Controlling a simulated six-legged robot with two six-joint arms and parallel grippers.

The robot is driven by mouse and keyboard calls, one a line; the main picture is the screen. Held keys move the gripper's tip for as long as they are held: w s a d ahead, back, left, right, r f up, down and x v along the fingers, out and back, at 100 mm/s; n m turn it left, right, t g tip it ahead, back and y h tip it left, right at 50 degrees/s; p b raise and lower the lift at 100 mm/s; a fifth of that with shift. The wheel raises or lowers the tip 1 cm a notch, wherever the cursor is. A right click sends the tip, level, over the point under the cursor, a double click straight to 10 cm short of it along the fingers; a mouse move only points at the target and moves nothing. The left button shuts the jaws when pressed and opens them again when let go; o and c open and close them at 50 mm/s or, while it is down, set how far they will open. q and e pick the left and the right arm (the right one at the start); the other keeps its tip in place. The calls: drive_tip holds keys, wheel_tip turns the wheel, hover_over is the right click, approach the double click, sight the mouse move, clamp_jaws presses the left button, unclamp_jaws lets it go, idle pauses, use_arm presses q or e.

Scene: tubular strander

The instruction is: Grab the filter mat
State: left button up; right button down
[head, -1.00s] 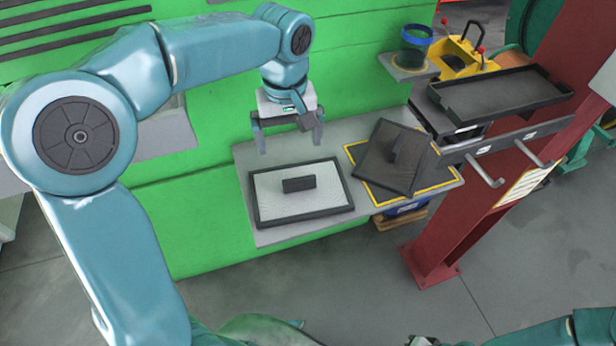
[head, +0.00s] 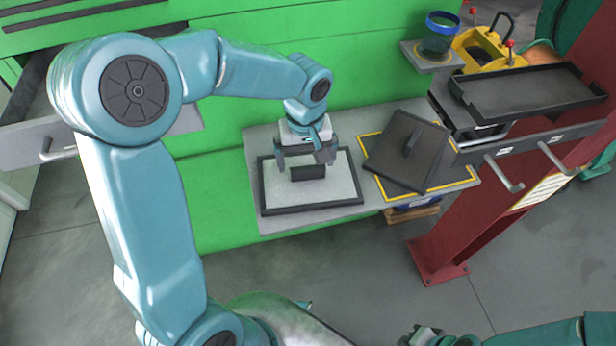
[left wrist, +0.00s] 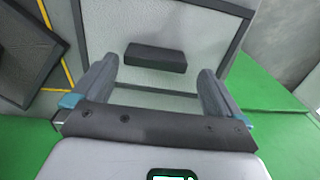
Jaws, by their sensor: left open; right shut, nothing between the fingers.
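A filter mat with a pale surface and dark frame (head: 283,194) lies flat on the grey shelf against the green machine. A dark block handle (head: 308,173) stands at its middle. My left gripper (head: 306,166) is open over the mat, its fingers at either side of the handle. In the left wrist view the handle (left wrist: 155,57) lies just beyond and between the open fingertips, with no contact visible. A second, dark-faced framed panel with a handle (head: 395,163) lies tilted on the yellow-bordered area to the right. My right gripper (head: 424,336) is shut at the bottom edge.
A black tray (head: 525,92) sits on a rack at the right, beside a red post (head: 440,240) with protruding hooks. A small bracket holds a blue-rimmed glass (head: 438,38). A grey drawer (head: 40,140) stands open at the left.

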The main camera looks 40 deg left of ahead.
sight(308, 168)
use_arm(q)
wheel_tip(308, 168, down, 4)
drive_tip(key=shift+w+d+f, duration=0.15)
drive_tip(key=shift+f, duration=0.1)
drive_tip(key=c, duration=0.9)
drive_tip(key=shift+r, duration=0.1)
